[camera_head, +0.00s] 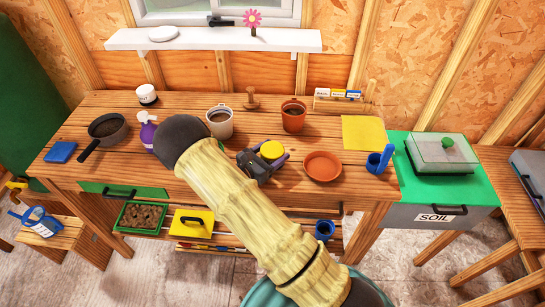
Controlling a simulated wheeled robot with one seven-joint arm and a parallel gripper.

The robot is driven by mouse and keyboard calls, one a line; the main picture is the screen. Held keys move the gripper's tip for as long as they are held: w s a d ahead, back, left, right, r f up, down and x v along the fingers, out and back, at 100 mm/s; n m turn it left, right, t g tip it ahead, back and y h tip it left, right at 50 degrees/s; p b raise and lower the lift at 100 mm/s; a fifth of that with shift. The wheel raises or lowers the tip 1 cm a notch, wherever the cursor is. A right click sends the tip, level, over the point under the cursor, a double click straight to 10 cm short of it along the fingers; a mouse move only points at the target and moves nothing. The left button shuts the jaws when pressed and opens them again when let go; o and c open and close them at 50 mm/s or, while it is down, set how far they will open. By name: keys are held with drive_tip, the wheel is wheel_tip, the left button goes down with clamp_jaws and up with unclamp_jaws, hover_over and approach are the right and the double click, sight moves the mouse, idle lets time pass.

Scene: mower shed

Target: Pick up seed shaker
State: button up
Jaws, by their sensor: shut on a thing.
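The seed shaker (272,150) shows as a round yellow top at the middle of the workbench. My gripper (262,160), dark with a purplish part beside it, is around it and shut on it. My pale, bamboo-like arm comes up from the lower right and bends at a dark joint. The shaker's lower body is hidden by the gripper, so I cannot tell whether it touches the bench.
On the wooden bench (100,180), a terracotta saucer (322,166) lies close right and a terracotta pot (293,116) stands behind. A whitish pot (219,122), purple spray bottle (147,132) and black pan (108,129) are left. A blue cup (375,165) and yellow sheet (370,133) are right.

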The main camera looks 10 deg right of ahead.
sight(273, 149)
wheel_tip(273, 149, up, 8)
drive_tip(key=shift+f, duration=0.1)
idle(1.4)
